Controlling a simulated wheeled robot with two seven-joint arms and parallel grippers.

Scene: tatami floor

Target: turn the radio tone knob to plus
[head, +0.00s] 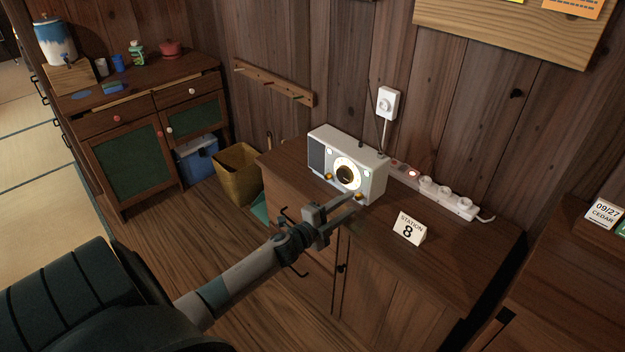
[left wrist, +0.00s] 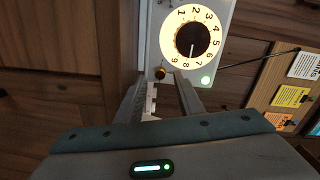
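The white radio (head: 376,180) stands on the wooden cabinet, with a glowing round dial (head: 346,174) and a brass knob on each side below it. The right-hand brass knob (head: 359,197) is at the tips of my left gripper (head: 352,204). In the left wrist view this knob (left wrist: 159,73) shows just beyond the fingertips (left wrist: 166,88), nearer the left finger. The fingers are apart with a gap between them. I cannot tell whether they touch the knob. No plus mark is legible. The left-hand brass knob (head: 329,176) is clear of the gripper. My right gripper is out of view.
A card reading "STATION 8" (head: 409,229) stands right of the radio. A white power strip (head: 440,194) lies along the wall behind it. A wicker bin (head: 238,172) stands left of the cabinet. The cabinet top in front of the card is clear.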

